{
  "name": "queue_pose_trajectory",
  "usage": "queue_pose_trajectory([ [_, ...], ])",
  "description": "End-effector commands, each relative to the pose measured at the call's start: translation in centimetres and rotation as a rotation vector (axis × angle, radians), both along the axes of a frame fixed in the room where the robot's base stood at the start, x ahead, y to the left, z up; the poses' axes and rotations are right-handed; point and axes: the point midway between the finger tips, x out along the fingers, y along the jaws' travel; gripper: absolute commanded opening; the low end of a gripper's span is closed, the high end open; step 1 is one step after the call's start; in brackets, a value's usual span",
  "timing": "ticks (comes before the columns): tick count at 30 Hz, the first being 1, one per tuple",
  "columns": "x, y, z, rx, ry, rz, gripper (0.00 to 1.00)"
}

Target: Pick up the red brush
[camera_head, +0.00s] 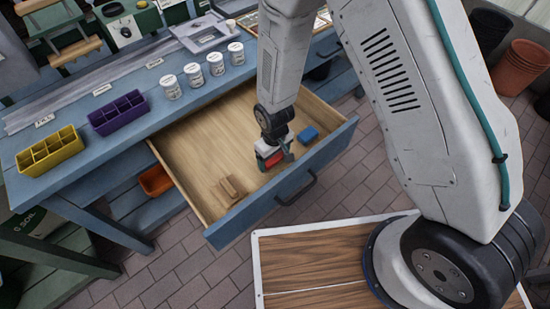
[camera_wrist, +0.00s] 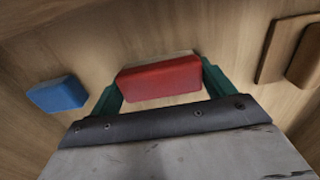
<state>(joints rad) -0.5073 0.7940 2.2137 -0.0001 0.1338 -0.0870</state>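The red brush (camera_wrist: 160,80) is a red block with a pale strip along its far side. It lies between the two teal fingers of my gripper (camera_wrist: 162,88) in the wrist view, with its ends close against them. In the head view my gripper (camera_head: 275,156) reaches down into the open wooden drawer (camera_head: 208,147), and the red brush (camera_head: 271,161) shows at its tip, partly covered. I cannot tell whether the fingers press on the brush or whether it touches the drawer floor.
A blue block (camera_head: 308,135) lies in the drawer beside my gripper, left of it in the wrist view (camera_wrist: 57,94). Wooden pieces (camera_head: 229,189) lie near the drawer's front left. The blue drawer front (camera_head: 268,200) has a dark handle. Jars and organisers stand on the bench.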

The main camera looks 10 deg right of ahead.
Motion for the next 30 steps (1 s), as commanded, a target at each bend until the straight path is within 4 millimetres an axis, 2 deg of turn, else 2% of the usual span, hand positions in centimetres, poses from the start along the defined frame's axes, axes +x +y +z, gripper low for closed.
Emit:
queue_pose_trajectory([
  [9,0.0,0.0,0.1,0.000,0.000,0.000,0.59],
  [14,0.1,0.0,1.0,0.001,-0.002,0.000,0.59],
  [17,0.1,0.0,2.4,0.002,-0.003,0.000,0.59],
  [24,0.1,0.0,7.1,0.003,-0.004,0.000,0.59],
  [30,0.1,0.0,9.5,0.001,-0.002,0.000,0.59],
])
